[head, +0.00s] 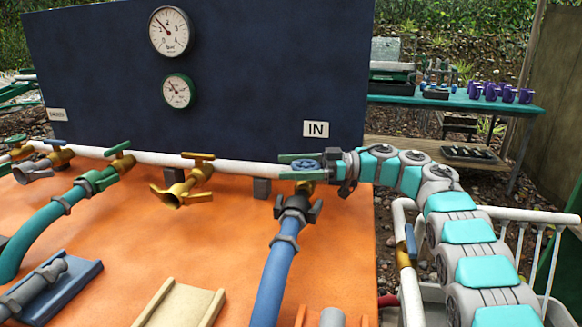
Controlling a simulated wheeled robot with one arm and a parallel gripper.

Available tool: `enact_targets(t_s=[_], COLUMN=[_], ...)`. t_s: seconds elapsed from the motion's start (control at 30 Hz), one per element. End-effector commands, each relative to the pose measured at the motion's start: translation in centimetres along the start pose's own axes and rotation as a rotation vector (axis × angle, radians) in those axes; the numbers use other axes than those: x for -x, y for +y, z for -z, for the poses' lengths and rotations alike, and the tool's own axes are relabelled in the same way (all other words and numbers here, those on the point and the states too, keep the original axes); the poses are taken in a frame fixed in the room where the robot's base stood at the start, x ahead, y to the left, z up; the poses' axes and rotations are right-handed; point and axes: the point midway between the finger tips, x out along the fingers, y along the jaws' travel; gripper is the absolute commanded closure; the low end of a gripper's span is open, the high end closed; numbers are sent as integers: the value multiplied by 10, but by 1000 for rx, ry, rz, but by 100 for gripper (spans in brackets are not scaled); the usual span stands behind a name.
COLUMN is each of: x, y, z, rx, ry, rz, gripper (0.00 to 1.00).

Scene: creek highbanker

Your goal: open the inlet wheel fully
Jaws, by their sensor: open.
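The inlet wheel (307,165) is a small blue handwheel on the white pipe, below and left of the IN label (316,129). My gripper (292,166) reaches in from the right, pointing left. Its two green fingers are open, one on the far side and one on the near side of the wheel. The wheel lies between them and is partly hidden by them. I cannot tell whether the fingers touch it. How far the wheel is turned does not show. A blue hose (276,272) with a dark coupling hangs from the pipe just below.
A dark blue panel (250,70) with two gauges (171,32) stands behind the white pipe (235,167). A brass valve (184,187) and a green-handled valve (105,170) sit to the left. Orange decking (200,245) lies in front. A table (420,101) with purple mugs stands behind right.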

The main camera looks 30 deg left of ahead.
Motion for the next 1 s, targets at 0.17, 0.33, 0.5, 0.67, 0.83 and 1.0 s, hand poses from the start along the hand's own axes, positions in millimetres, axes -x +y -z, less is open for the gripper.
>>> enact_targets(t_s=[0.17, 0.33, 0.5, 0.67, 0.83, 1.0], x=[10, 38, 63, 74, 78, 78], y=[0, 0, 1, 0, 0, 0], z=[0, -1, 0, 0, 0, 0], rx=[1, 0, 1, 1, 0, 0], ry=[0, 2, 3, 1, 0, 0], rz=[0, 1, 0, 3, 1, 1], gripper=[0, 0, 0, 0, 0, 0])
